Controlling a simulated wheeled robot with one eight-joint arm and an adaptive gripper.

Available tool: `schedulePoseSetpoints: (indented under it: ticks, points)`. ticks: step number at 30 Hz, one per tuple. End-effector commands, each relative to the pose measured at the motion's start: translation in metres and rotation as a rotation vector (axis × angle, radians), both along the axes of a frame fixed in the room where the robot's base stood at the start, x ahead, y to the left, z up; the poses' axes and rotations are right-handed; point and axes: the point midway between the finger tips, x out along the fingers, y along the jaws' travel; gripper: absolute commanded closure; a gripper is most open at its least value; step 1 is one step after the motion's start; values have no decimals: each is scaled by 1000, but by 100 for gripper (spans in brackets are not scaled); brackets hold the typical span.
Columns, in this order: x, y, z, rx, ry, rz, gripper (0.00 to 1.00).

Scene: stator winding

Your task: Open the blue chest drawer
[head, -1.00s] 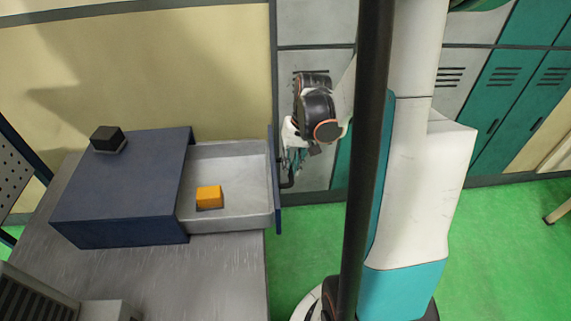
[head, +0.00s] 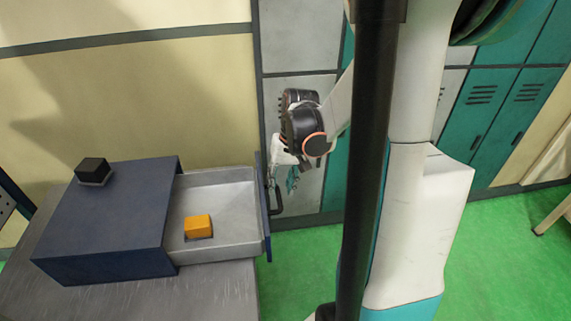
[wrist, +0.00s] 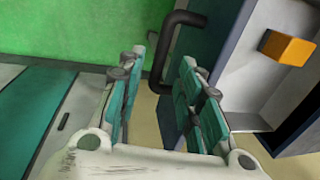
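The blue chest (head: 105,215) stands on a grey table. Its drawer (head: 218,186) is pulled out to the right, with its light grey inside showing. A dark bent handle (head: 274,202) is on the drawer's blue front; the handle also shows in the wrist view (wrist: 168,45). My gripper (head: 289,178) is just beside the handle, on the drawer's outer side. In the wrist view, my gripper (wrist: 162,62) has its teal fingers spread apart, with the handle seen in the gap between them. I cannot see either finger pressing on the handle.
An orange block (head: 198,226) lies in the drawer; it also shows in the wrist view (wrist: 287,47). A small black block (head: 93,170) sits on top of the chest. Grey and teal lockers (head: 497,105) line the wall behind.

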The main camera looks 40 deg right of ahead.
Motion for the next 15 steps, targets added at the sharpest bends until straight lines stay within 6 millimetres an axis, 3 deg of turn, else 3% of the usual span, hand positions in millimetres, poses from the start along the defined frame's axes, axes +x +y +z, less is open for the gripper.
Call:
schedulePoseSetpoints:
  ticks: [9, 15]
  points:
    - [-7, -9, 59, 0, 0, 0, 67]
    - [-8, -13, 81, 0, 0, 0, 67]
